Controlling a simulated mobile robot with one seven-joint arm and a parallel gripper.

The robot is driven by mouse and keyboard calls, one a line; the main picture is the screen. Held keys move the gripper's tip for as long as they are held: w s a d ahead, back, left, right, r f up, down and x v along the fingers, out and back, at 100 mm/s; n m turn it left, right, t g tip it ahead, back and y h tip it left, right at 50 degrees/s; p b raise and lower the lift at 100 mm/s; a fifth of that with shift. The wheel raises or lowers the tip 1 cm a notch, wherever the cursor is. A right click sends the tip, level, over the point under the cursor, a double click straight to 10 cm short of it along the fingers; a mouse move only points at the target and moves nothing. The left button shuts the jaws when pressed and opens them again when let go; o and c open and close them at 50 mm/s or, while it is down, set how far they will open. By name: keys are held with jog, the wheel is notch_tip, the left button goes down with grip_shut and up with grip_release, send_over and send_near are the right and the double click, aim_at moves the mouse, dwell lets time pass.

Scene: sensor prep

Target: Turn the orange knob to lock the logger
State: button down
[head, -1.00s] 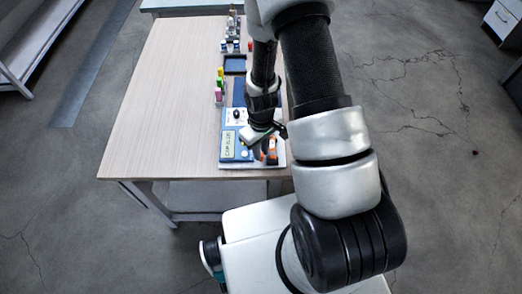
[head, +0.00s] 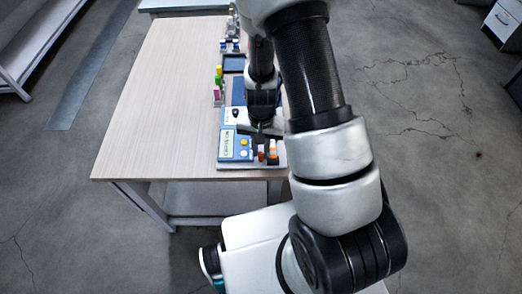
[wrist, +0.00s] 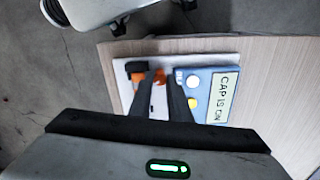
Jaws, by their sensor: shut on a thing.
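The blue logger (head: 228,141) stands at the near end of the table, with a light display (head: 227,146) that seems to read "CAP IS ON". It also shows in the wrist view (wrist: 206,73), with a white and a yellow button beside the display. My gripper (wrist: 161,80) points down beside the buttons, its two dark fingers closed around a small orange part, which looks like the orange knob (wrist: 160,75). The fingers hide most of it. A second orange piece with a black part (wrist: 137,70) sits just left of the fingers in the wrist view.
The logger stands on a pale board (head: 250,166) near the table's front edge. Behind it are a dark blue tray (head: 234,63) and several coloured bottles (head: 218,82). The left part of the wooden table (head: 155,120) is clear.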

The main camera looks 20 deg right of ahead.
aim_at(261, 153)
jog(key=m, duration=0.6)
jog(key=shift+m, duration=0.4)
dwell(0.4)
jog(key=c, duration=1.6)
grip_release()
jog(key=shift+c, duration=0.2)
notch_tip(261, 153, up, 18)
jog(key=p, duration=0.3)
jog(key=shift+f, duration=0.25)
